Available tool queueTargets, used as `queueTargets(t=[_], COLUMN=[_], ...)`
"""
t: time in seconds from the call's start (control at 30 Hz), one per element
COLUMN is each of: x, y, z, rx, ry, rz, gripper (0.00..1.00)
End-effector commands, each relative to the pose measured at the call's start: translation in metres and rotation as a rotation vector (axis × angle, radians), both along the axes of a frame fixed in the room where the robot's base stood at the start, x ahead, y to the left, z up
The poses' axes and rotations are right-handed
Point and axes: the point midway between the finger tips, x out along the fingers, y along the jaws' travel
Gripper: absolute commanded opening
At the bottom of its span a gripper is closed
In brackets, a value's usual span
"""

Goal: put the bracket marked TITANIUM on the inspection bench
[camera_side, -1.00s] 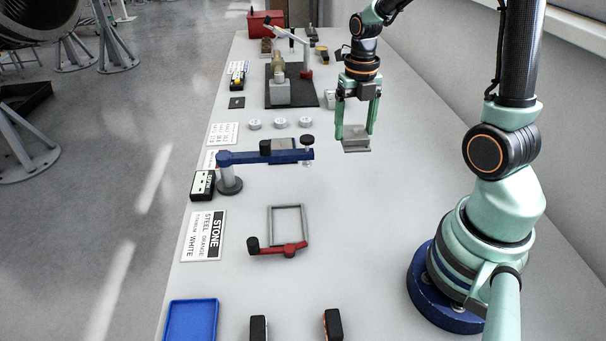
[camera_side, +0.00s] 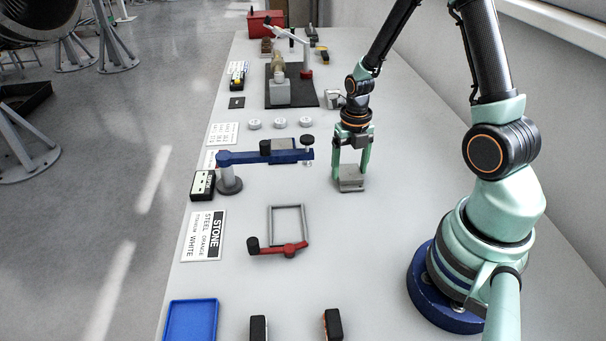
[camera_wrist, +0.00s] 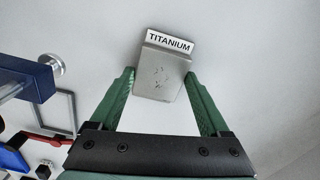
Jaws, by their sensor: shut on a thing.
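The bracket marked TITANIUM (camera_side: 350,186) is a small grey metal piece with a flat plate. Its white label reads TITANIUM in the wrist view, where its grey body (camera_wrist: 160,78) sits between my green fingers. My gripper (camera_side: 350,174) points down over the right middle of the long pale bench (camera_side: 330,255) and is shut on the bracket. The bracket is at or just above the bench top; I cannot tell if it touches. No label in view names the inspection bench.
A blue swing arm on a post (camera_side: 265,157) stands left of my gripper. A grey frame with a red arm (camera_side: 290,248) lies nearer the camera. A blue tray (camera_side: 191,320) is front left. Several white discs (camera_side: 279,123) sit farther back. Bench right of the frame is clear.

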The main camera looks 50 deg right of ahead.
Motion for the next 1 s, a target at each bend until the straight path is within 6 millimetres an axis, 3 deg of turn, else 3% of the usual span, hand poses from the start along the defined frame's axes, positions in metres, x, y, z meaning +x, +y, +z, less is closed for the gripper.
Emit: queueTargets(t=[0.23,0.27,0.3,0.67,0.87,1.0], x=[0.000,0.000,0.000,0.001,0.001,0.001], y=[0.000,0.000,0.000,0.000,0.000,-0.001], z=[-0.002,-0.003,-0.002,0.003,0.028,0.055], rx=[0.000,0.001,0.001,-0.001,-0.002,-0.003], ry=[0.000,0.001,0.001,-0.002,-0.006,-0.006], rz=[0.000,0.000,0.000,0.000,0.000,0.000], gripper=[0.00,0.84,0.99,1.00,1.00,1.00])
